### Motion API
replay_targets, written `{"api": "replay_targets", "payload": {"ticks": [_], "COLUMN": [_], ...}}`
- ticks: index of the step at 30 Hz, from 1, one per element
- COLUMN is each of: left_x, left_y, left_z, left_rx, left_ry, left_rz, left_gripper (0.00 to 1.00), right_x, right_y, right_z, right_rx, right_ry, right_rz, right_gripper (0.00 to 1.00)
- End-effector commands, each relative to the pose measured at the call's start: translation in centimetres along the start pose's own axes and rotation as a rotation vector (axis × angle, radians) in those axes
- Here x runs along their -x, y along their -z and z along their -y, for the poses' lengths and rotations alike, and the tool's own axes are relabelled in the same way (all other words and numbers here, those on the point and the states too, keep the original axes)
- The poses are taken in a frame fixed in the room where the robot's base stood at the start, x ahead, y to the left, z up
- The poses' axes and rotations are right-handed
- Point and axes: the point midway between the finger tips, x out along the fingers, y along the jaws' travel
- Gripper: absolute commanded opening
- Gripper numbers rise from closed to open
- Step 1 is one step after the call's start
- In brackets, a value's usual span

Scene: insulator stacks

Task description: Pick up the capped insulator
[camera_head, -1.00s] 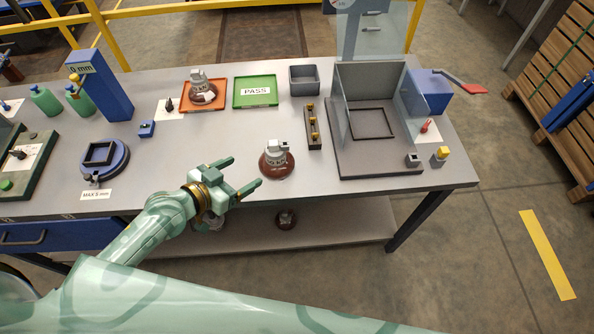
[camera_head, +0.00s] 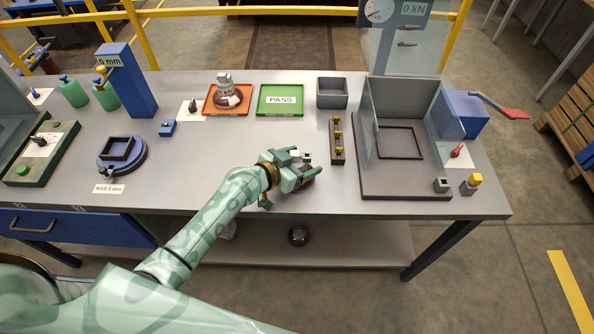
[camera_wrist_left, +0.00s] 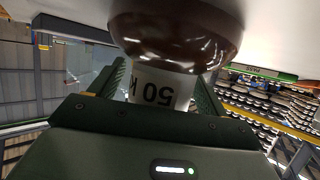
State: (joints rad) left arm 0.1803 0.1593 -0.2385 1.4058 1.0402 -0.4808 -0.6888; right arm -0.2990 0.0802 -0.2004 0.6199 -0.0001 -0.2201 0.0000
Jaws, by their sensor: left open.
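An insulator with a brown glossy disc (camera_wrist_left: 180,35) and a pale collar (camera_wrist_left: 155,92) printed "50 K" is on the table at the middle front. My left gripper (camera_head: 303,176) is at this insulator and hides most of it in the head view. In the left wrist view, the collar sits between the two open fingers (camera_wrist_left: 160,95). I cannot tell whether they touch it. Another brown insulator with a grey top (camera_head: 225,84) stands on the orange tray (camera_head: 207,111) at the back. My right gripper is not in view.
A green PASS tray (camera_head: 263,108) and a grey bin (camera_head: 332,93) stand at the back. A rack with yellow-topped pegs (camera_head: 337,142) is close right of my left gripper, then the test stand (camera_head: 405,185). The table left of my gripper is mostly clear.

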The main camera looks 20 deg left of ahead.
Motion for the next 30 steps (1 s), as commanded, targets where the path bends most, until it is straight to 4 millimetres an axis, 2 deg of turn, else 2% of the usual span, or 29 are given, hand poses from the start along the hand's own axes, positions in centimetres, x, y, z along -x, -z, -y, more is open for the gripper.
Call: {"api": "replay_targets", "payload": {"ticks": [7, 15, 25, 30], "left_x": [-0.2, -0.2, -0.1, 0.4], "left_y": [0.1, 0.0, 0.5, 1.8], "left_z": [0.0, 0.0, 0.1, 0.1], "left_rx": [-0.001, 0.0, 0.0, -0.001], "left_ry": [0.0, 0.0, 0.002, 0.002], "left_rz": [0.0, 0.0, -0.005, -0.007], "left_gripper": [0.76, 0.01, 0.0, 0.0], "right_x": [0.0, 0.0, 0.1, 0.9], "right_y": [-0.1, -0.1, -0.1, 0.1], "right_z": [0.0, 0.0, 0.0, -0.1], "right_rx": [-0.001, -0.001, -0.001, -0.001], "right_ry": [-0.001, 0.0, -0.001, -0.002], "right_rz": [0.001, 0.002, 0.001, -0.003], "right_gripper": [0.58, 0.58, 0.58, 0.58]}}
